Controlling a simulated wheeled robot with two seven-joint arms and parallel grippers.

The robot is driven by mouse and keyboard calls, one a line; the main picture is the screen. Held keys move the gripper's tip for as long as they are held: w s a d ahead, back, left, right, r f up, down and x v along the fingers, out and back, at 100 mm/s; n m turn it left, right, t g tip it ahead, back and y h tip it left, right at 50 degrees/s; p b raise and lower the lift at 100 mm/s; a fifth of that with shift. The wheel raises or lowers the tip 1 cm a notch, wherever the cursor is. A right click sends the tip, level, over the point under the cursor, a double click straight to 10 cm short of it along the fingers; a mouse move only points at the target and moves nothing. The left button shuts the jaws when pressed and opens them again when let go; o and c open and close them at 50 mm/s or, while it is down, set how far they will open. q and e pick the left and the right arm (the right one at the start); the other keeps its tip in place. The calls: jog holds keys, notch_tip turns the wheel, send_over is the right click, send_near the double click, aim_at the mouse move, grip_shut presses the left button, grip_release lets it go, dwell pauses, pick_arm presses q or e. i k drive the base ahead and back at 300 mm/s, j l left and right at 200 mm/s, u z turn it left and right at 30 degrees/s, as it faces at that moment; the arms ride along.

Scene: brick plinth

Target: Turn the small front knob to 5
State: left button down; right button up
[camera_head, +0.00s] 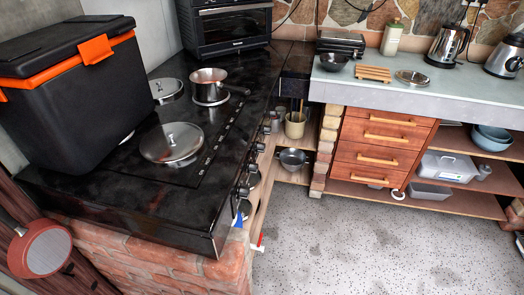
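A black stove (120,200) stands on a brick plinth at the left. A row of several metallic knobs runs along its right-hand side face, seen at a steep angle. The knob nearest to me (243,191) is close to the stove's near right corner. Other knobs (261,147) follow toward the back. I cannot read any numbers or pointer positions, nor tell which knob is the small front one. Neither of my grippers shows in this view.
A black box with an orange rim (80,95), a saucepan (209,84) and metal lids (171,142) sit on the stove. A blue item (237,219) and a red-and-white item (258,243) are below the near knobs. The speckled floor (370,250) right of the stove is clear.

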aim_at(267, 130)
jog(key=i+l+u, duration=0.1)
jog(key=l, duration=0.25)
jog(key=i+l+u, duration=0.15)
jog(key=l, duration=0.25)
jog(key=i+l+u, duration=0.35)
jog(key=l, duration=0.25)
jog(key=i+l+u, duration=0.15)
jog(key=l, duration=0.2)
jog(key=i+l+u, duration=0.2)
jog(key=l, duration=0.15)
jog(key=k, duration=0.05)
